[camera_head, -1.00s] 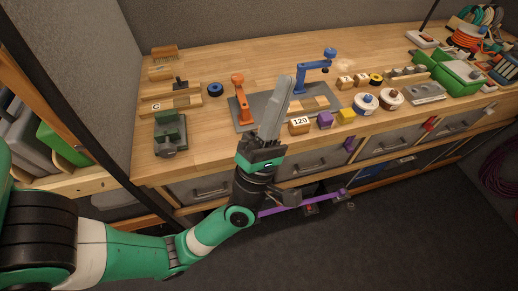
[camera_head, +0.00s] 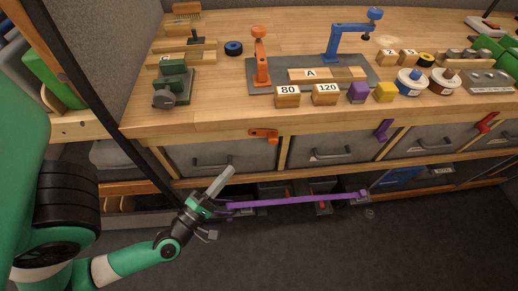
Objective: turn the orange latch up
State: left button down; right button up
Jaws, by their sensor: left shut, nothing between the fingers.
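The orange latch (camera_head: 264,134) is on the front edge of the workbench, above the left drawers. It lies roughly level, its round end to the left. My left gripper (camera_head: 229,171) is shut and empty. It is below and to the left of the latch in the picture, pointing up and right, apart from it. It overlaps the lower edge of a grey drawer front in the picture; I cannot tell whether it touches. My right gripper is not in view.
A purple latch (camera_head: 383,130) and a red latch (camera_head: 486,122) are tilted on the same edge. A long purple bar (camera_head: 300,201) runs below the drawers. Drawer handles (camera_head: 213,164) stick out. Blocks marked 80 (camera_head: 287,96) and 120 (camera_head: 325,94) stand near the bench front.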

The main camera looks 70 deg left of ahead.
pick_arm(q)
jog(key=a, duration=0.1)
jog(key=p, duration=0.5)
send_near(270, 136)
jog(key=w+a, duration=0.1)
jog(key=a, duration=0.1)
jog(key=w+a, duration=0.2)
jog(key=shift+f, duration=0.1)
jog(key=shift+w, duration=0.6)
jog(key=shift+f, duration=0.2)
jog(key=n+y+b, duration=0.1)
jog(key=b, duration=0.2)
jog(key=w+r+n+y+b, duration=0.1)
jog(key=n+b, duration=0.1)
jog(key=b, duration=0.1)
jog(key=shift+w+d+t, duration=0.1)
jog(key=shift+d+t, duration=0.1)
jog(key=shift+t, duration=0.2)
